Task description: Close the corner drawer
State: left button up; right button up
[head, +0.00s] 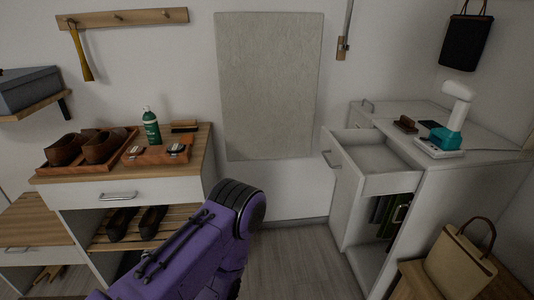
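The corner drawer (347,168) is white and stands pulled out from the white corner cabinet (435,190) on the right. Its inside is visible and looks empty. Its metal handle (328,160) is on the front panel, facing left. A purple link of my arm reaches up from the bottom middle, left of the drawer and apart from it in the picture. Neither of my grippers shows in the head view.
A lamp-like white and teal device (447,130) stands on the cabinet top. A tan bag (461,262) sits on a wooden surface at lower right. A shoe cabinet (120,190) stands left. Floor (295,260) between the cabinets is clear.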

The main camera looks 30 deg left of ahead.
aim_at(366, 162)
jog(key=u, duration=1.75)
jog(key=k, duration=0.85)
jog(key=z, duration=1.05)
jog(key=i, duration=0.85)
jog(key=z, duration=0.5)
jog(key=k, duration=1.25)
jog(key=u, duration=0.05)
jog(key=i, duration=0.55)
jog(key=u, duration=0.55)
jog(key=i, duration=0.9)
jog(key=z, duration=0.25)
